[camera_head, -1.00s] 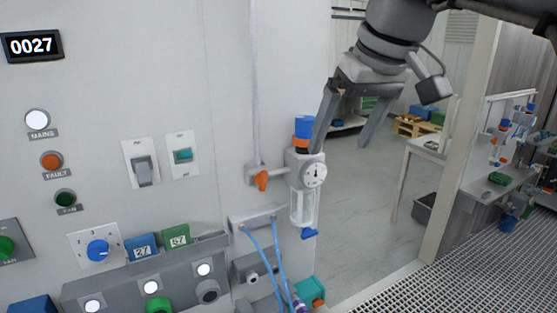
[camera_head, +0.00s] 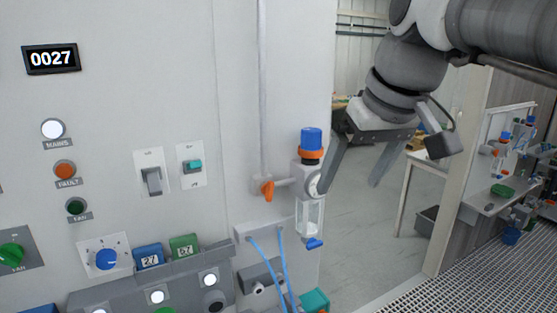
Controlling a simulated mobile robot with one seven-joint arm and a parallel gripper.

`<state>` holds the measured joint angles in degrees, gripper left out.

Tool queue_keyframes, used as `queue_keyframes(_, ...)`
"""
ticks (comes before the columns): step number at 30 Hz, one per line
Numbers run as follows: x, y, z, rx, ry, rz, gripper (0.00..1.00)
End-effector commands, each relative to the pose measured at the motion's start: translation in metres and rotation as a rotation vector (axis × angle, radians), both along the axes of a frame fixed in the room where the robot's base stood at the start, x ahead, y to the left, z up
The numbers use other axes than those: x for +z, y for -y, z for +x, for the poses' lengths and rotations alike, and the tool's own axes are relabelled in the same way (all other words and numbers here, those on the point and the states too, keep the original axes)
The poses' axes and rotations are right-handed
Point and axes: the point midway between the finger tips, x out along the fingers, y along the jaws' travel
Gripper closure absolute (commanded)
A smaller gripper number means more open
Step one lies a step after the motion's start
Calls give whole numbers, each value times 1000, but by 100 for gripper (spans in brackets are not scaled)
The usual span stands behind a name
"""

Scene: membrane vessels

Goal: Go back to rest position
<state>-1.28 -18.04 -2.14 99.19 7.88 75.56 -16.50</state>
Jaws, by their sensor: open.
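My gripper (camera_head: 350,188) is open, its two grey fingers spread and pointing down, with nothing between them. Its left finger overlaps the right side of the regulator (camera_head: 311,185) in the picture and hides part of the gauge. I cannot tell whether it touches. The regulator has a blue knob, an orange ring, a clear bowl and a blue valve at the bottom. It is mounted upright on the pale cabinet wall.
The cabinet panel (camera_head: 112,115) fills the left, with lamps, switches and a blue dial (camera_head: 106,259). An orange valve handle (camera_head: 267,191) sits left of the regulator. A pale post (camera_head: 458,210) and a workbench (camera_head: 490,203) stand at right. Open floor (camera_head: 370,245) lies between.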

Motion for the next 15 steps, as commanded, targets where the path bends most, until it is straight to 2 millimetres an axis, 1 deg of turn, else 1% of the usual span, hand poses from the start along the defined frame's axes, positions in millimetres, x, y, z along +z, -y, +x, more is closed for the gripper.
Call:
queue_keyframes(1,-15,1,-8,-16,1,-1,6)
queue_keyframes(2,-24,2,-12,-29,2,-2,6)
queue_keyframes(5,-61,6,-32,-79,10,-4,6)
queue_keyframes(6,-78,8,-41,-102,14,-7,6)
queue_keyframes(12,-160,16,-82,-202,41,-14,6)
queue_keyframes(15,-192,19,-98,-236,53,-18,6)
